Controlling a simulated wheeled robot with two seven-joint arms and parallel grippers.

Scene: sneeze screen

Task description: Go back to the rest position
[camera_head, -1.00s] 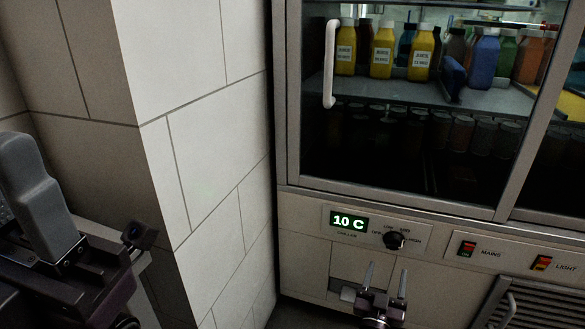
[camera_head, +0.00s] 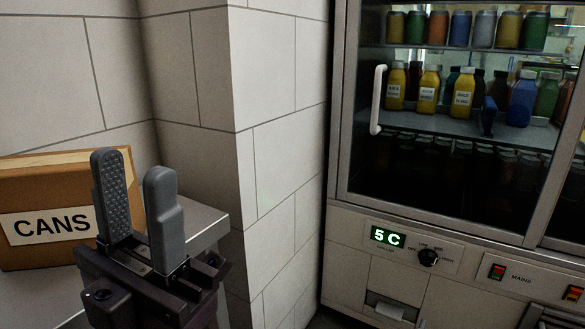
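My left gripper (camera_head: 137,172) stands with its fingers pointing up at the lower left, in front of a grey surface. Its two grey pads are apart, with nothing seen between them. The glass-fronted chiller cabinet (camera_head: 343,120) stands at the right. Its green display (camera_head: 388,236) reads 5 C, with a black knob (camera_head: 428,257) beside it.
A brown box labelled CANS (camera_head: 50,226) sits on the grey surface (camera_head: 205,222) left of my gripper. A white tiled wall corner (camera_head: 270,150) separates that area from the cabinet. Bottles (camera_head: 522,100) and cans stand behind the glass. A white handle (camera_head: 377,100) is on the door.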

